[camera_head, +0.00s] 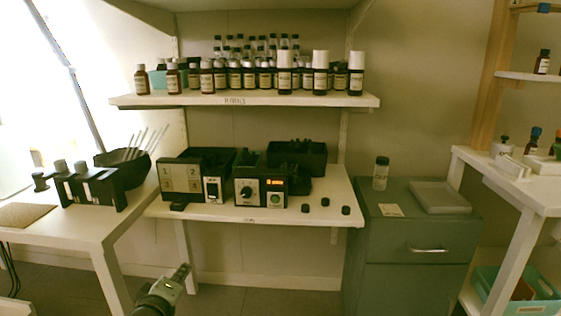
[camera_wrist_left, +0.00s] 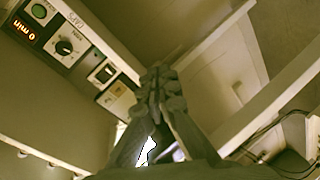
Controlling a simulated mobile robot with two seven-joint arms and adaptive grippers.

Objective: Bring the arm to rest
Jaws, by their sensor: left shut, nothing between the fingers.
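My left gripper (camera_head: 182,271) is low in the head view, in front of and below the edge of the middle table (camera_head: 230,215). Its fingers are together and hold nothing. In the left wrist view the closed gripper (camera_wrist_left: 157,78) points at the space below the table edge, apart from everything. My right gripper is in neither view.
Devices with knobs and a lit display (camera_head: 273,182) stand on the middle table, near several black caps (camera_head: 325,202). Bottles line the shelf (camera_head: 240,100) above. A white side table (camera_head: 85,225) is at left and a grey cabinet (camera_head: 415,275) at right.

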